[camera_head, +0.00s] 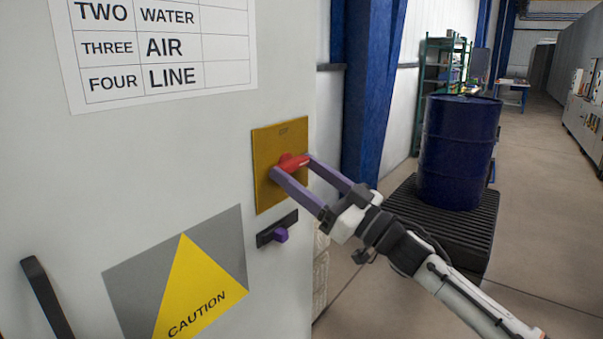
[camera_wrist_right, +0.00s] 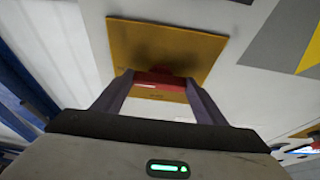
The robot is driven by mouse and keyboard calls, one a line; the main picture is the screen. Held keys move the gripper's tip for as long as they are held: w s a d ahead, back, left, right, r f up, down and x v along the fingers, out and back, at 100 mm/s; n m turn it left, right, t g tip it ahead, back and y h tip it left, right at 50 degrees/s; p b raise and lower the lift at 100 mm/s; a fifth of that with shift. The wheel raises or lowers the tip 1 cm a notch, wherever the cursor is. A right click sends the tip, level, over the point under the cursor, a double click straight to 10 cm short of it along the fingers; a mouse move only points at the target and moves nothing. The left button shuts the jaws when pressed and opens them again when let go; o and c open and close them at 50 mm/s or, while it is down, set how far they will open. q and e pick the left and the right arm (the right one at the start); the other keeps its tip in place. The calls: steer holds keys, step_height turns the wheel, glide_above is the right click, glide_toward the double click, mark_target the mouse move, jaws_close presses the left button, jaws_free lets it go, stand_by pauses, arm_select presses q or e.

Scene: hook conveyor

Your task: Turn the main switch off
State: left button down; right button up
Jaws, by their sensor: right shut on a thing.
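The main switch is a red handle (camera_head: 291,162) on a yellow plate (camera_head: 266,184) fixed to the grey cabinet face. In the head view the handle lies roughly sideways, with its right end tilted slightly up. My right gripper (camera_head: 292,166) reaches in from the lower right with its two purple fingers on either side of the handle, shut on it. In the right wrist view the red handle (camera_wrist_right: 160,83) spans between the fingers in front of the yellow plate (camera_wrist_right: 165,42). The fingertips partly hide the handle. My left gripper is out of view.
A small purple knob (camera_head: 281,235) on a dark mount sits just below the plate. A black cabinet handle (camera_head: 47,298) is at the lower left, beside a yellow caution sign (camera_head: 196,285). A blue drum (camera_head: 458,150) stands on a black pallet (camera_head: 470,235) to the right.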

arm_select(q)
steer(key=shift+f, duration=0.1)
arm_select(e)
steer(key=shift+n, duration=0.4)
steer(key=n+g, duration=0.2)
steer(key=n, duration=0.3)
steer(key=n+g+b, duration=0.1)
steer(key=n+g, duration=0.2)
steer(key=n, duration=0.2)
steer(key=n+g+y+b, duration=0.1)
steer(key=n+g, duration=0.1)
steer(key=n, duration=0.3)
steer(key=shift+w+d+r+n+g, duration=0.3)
steer(key=shift+w, duration=0.1)
steer(key=n, duration=0.1)
steer(key=n+g, duration=0.1)
steer(key=n, duration=0.1)
steer(key=shift+r+n+h, duration=0.2)
steer(key=shift+n+h, duration=0.1)
steer(key=shift+h, duration=0.1)
steer(key=shift+n, duration=0.6)
steer(key=shift+n+h, duration=0.4)
arm_select(q)
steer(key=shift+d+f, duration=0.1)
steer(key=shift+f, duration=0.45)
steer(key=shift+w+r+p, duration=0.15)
steer(key=shift+p, duration=0.15)
arm_select(e)
steer(key=shift+n, duration=0.4)
